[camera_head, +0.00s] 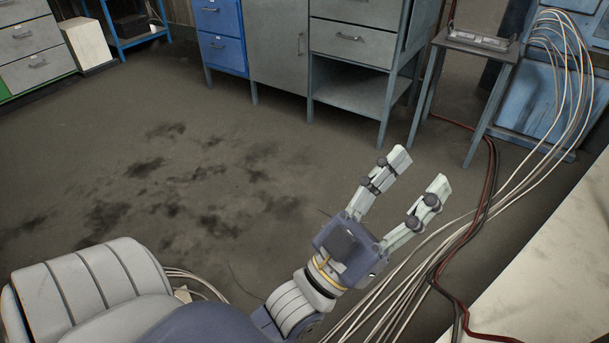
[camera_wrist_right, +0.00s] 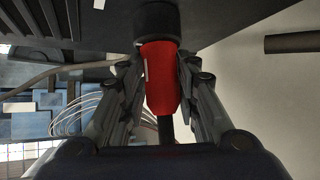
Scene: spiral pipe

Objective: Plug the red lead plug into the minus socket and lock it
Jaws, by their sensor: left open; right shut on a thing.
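In the right wrist view, my right gripper (camera_wrist_right: 162,66) is shut on the red plug (camera_wrist_right: 161,88), one finger on each side. A dark lead (camera_wrist_right: 166,130) runs from the plug's rear towards my gripper's base. The plug's front end meets a black round socket (camera_wrist_right: 156,22) on the underside or face of a dark box (camera_wrist_right: 235,22). How deep the plug sits, whether it is locked, and the socket's sign cannot be seen. In the head view, my left gripper (camera_head: 419,172) is open and empty above the floor. My right gripper is outside the head view.
Pale cables (camera_head: 540,150) and a dark red cable (camera_head: 487,190) run along the floor at the right. A pale tabletop (camera_head: 560,265) fills the lower right. A small metal table (camera_head: 478,48) and grey cabinets (camera_head: 345,45) stand behind.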

